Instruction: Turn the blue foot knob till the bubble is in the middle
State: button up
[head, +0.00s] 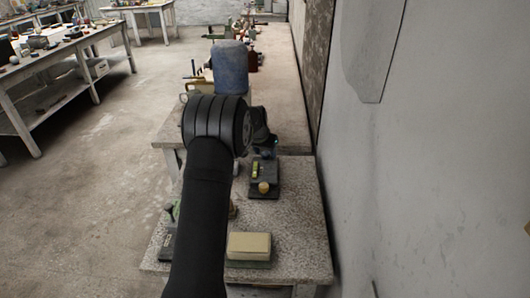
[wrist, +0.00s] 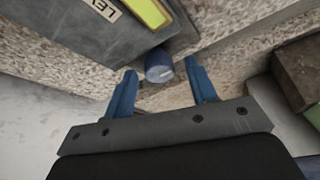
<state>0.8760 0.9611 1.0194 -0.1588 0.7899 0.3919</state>
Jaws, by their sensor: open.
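The blue foot knob (wrist: 158,66) is a short blue-grey cylinder at the edge of a dark levelling plate (wrist: 75,38) in the wrist view. My gripper (wrist: 161,68) is open, with its two blue fingers on either side of the knob. Gaps show between fingers and knob. A yellow-green vial (wrist: 148,12) on the plate is cut off at the top of the wrist view. In the head view the plate (head: 272,175) lies on a speckled table, with the vial (head: 255,168) small on it. I cannot make out the bubble in either view.
A yellow knob (head: 263,188) sits at the plate's near end. A cream block (head: 249,245) lies nearer on the speckled table (head: 300,225), and a brown block (wrist: 302,70) shows at the wrist view's right. A wall (head: 430,160) stands close on the right.

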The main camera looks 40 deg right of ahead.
jog(key=c, duration=1)
jog(key=shift+o, duration=0.2)
jog(key=n+t, duration=0.1)
jog(key=n, duration=0.2)
jog(key=n+t+y, duration=0.1)
jog(key=n, duration=0.2)
jog(key=shift+s+d+n, duration=0.15)
jog(key=shift+d+n, duration=0.05)
jog(key=shift+n, duration=0.1)
jog(key=n+y, duration=0.1)
jog(key=n, duration=0.1)
jog(key=n+y, duration=0.1)
jog(key=n, duration=0.2)
jog(key=shift+d+t+y, duration=0.1)
jog(key=shift+t+y, duration=0.2)
jog(key=shift+n, duration=0.4)
jog(key=shift+f, duration=0.1)
jog(key=o, duration=1)
jog(key=shift+c, duration=0.2)
